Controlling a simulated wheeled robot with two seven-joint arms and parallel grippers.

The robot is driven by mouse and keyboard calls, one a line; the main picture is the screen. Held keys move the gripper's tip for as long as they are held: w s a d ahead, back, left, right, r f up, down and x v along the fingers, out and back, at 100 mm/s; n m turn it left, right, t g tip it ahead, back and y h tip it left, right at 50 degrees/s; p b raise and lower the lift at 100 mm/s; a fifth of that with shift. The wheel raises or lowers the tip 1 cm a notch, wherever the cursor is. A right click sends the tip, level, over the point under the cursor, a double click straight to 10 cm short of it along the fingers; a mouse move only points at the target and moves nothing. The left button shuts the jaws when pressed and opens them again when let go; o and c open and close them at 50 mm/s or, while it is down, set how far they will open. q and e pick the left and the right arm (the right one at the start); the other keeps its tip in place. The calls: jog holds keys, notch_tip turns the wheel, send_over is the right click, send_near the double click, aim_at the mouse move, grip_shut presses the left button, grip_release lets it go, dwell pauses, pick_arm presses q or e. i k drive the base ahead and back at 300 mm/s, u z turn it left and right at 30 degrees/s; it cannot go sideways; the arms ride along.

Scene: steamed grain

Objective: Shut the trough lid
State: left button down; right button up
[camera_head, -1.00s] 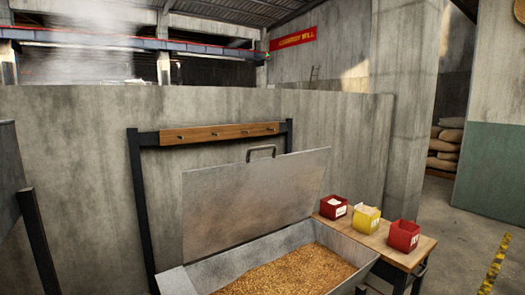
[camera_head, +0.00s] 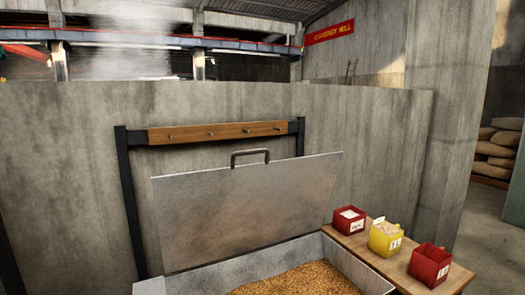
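The trough lid (camera_head: 245,212) is a flat grey metal panel. It stands open, nearly upright, at the back of the trough, with a dark bar handle (camera_head: 250,153) at its top edge. The metal trough (camera_head: 352,264) is below it at the bottom of the view, with golden grain (camera_head: 300,281) inside. The trough's near side is cut off by the frame's lower edge. Neither of my grippers shows in this view.
A wooden table (camera_head: 392,267) right of the trough holds two red boxes (camera_head: 349,220) (camera_head: 429,265) and a yellow box (camera_head: 385,239). A wooden peg rail (camera_head: 215,132) on dark posts stands behind the lid, before a concrete wall (camera_head: 70,150). Sacks (camera_head: 497,150) lie far right.

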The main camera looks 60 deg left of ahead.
aim_at(203, 217)
jog(key=u, duration=0.35)
jog(key=i, duration=0.65)
jog(key=u, duration=0.65)
